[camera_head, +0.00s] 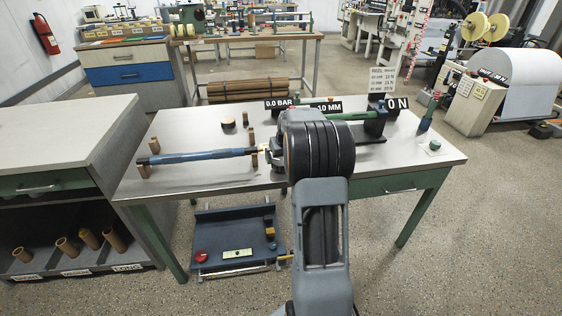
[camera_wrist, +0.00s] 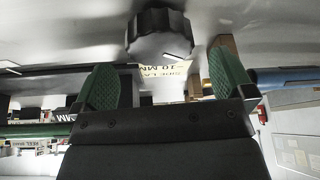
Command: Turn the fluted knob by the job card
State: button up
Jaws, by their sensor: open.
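The dark fluted knob (camera_wrist: 158,33) shows at the top middle of the wrist view, with a pale mark on its lower right edge. My gripper (camera_wrist: 163,66) is open, its two green textured fingers wide apart. The knob lies beyond the fingertips, between them in the picture; I cannot tell the exact gap. A cream label with upside-down lettering, including "10 MM" (camera_wrist: 165,71), shows between the fingers. In the head view my arm hides the knob and most of the gripper. The job card (camera_head: 383,80) stands at the back right of the bench.
A blue roller (camera_head: 195,156) rests on wooden blocks at the left of the steel bench (camera_head: 190,125). Black displays read "0.0 BAR" (camera_head: 281,103), "10 MM" (camera_head: 329,107) and "0 N" (camera_head: 398,104). A green roller unit (camera_head: 375,120) stands behind my arm. The bench's left front is bare.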

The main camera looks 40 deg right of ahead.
aim_at(281, 160)
jog(key=shift+x, duration=1.6)
jog(key=shift+r, duration=0.1)
jog(key=c, duration=0.9)
